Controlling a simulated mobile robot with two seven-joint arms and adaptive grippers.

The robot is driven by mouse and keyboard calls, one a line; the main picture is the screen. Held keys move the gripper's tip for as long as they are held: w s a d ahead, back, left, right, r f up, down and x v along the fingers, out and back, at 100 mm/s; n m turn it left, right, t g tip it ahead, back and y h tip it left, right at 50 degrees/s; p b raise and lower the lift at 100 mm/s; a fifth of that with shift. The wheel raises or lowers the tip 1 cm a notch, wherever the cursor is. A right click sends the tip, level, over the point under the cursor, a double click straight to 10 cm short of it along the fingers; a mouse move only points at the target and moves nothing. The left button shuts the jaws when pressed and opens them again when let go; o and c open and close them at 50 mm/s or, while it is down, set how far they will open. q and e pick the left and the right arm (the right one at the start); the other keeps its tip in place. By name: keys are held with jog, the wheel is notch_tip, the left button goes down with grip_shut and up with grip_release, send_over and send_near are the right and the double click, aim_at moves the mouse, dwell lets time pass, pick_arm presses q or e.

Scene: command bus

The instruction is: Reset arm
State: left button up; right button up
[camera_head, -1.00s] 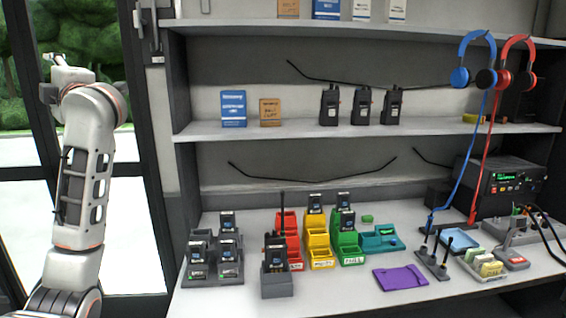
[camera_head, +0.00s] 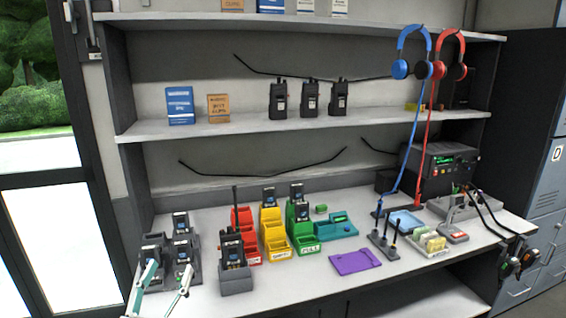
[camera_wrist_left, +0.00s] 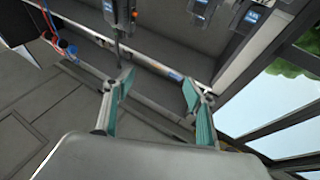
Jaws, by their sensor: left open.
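My left gripper (camera_head: 165,280) shows at the lower left of the head view, its two teal-padded fingers apart. It is in front of the charger rack at the left end of the bench, with nothing between the fingers. The rest of the left arm is out of the head view. My right gripper is not in view.
A charger rack (camera_head: 183,253) and a radio in a grey stand (camera_head: 236,280) are close to the left gripper. Red (camera_head: 246,250), yellow (camera_head: 276,245) and green bins (camera_head: 302,240) stand behind. Dark items (camera_head: 515,258) hang at the right edge. Floor in front looks clear.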

pick_arm(q)
jog(key=s+d+f+m+g, duration=0.1)
jog(key=s+d+f+g, duration=0.1)
jog(key=s+f, duration=0.35)
jog(key=s+d+f+m+g+h, duration=0.1)
jog(key=s+d+f+g, duration=0.1)
jog(key=f, duration=0.6)
jog(key=s+d+f+g, duration=0.2)
jog(key=s+f+g, duration=0.15)
jog(key=f, duration=0.35)
jog(key=s+f+m+g, duration=0.1)
jog(key=s+f+g, duration=0.3)
jog(key=s+f, duration=0.8)
jog(key=shift+s+d+f+y, duration=0.35)
jog(key=shift+s+d+y, duration=0.1)
jog(key=shift+s, duration=0.25)
